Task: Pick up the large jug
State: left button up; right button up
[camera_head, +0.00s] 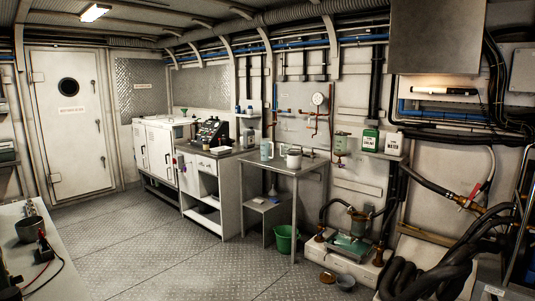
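A tall pale translucent jug (266,150) stands upright toward the left end of the metal table (285,168) by the right wall. A shorter white pot or jug (293,159) stands to its right on the same table. Which one is the large jug is not labelled; the translucent one looks taller. Neither of my grippers shows in this view, and nothing is seen touching either vessel.
A green bucket (286,238) stands on the floor by the table. A shelf holds a green container (370,140) and a white container (393,146). Thick black hoses (440,262) fill the lower right. A workbench (72,272) is at lower left. The plated floor (165,255) between is clear.

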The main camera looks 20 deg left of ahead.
aim_at(265, 143)
jog(key=i+l+z, duration=0.2)
jog(key=i+l, duration=0.2)
jog(key=i, duration=0.2)
jog(key=i+u, duration=0.25)
jog(key=i, duration=0.25)
jog(key=i+u, duration=0.3)
jog(key=i, duration=0.15)
jog(key=i+l+u, duration=0.25)
jog(key=i, duration=0.2)
jog(key=i+l+u, duration=0.25)
jog(key=i, duration=0.2)
jog(key=i+j+u, duration=0.2)
jog(key=i+u, duration=0.3)
jog(key=i, duration=0.35)
jog(key=i+l+u, duration=0.15)
jog(key=i+u, duration=0.3)
jog(key=i, duration=0.4)
